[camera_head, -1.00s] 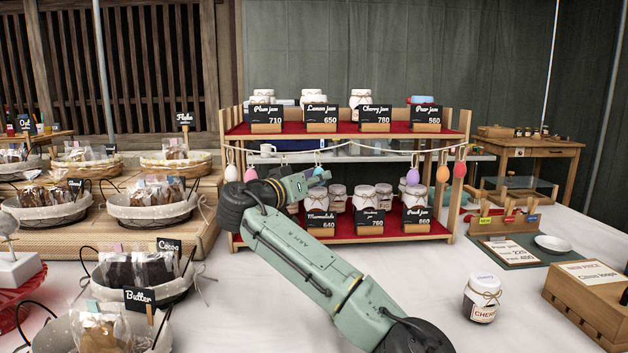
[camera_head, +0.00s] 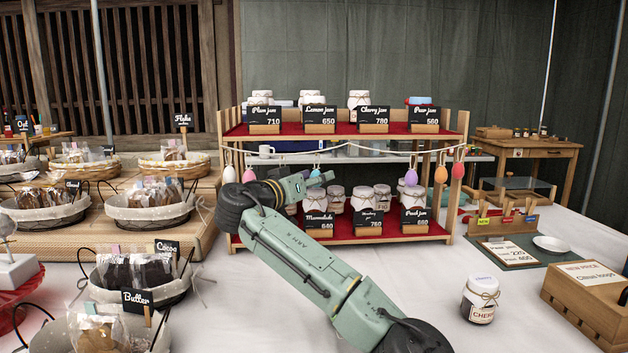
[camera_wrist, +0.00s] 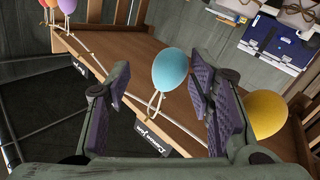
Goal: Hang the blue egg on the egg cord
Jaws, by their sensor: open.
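The blue egg (camera_wrist: 170,70) has a pale string loop that meets the egg cord (camera_wrist: 185,129) in the wrist view. The egg appears to hang from the cord. In the head view the blue egg (camera_head: 316,171) shows only as a small patch beside my gripper (camera_head: 322,179). The egg cord (camera_head: 345,146) spans the front of the jam shelf. My gripper (camera_wrist: 158,78) is open, with one finger on each side of the egg in the wrist view. The egg looks closer to the right finger, apart from both pads. Exact depth cannot be told.
Pink (camera_head: 229,174), purple (camera_head: 411,177), orange (camera_head: 441,173) and red (camera_head: 458,170) eggs hang along the cord. A yellow egg (camera_wrist: 267,113) is right of my gripper. Jars and price signs fill the shelf (camera_head: 350,235). A cherry jar (camera_head: 480,299) stands on the table.

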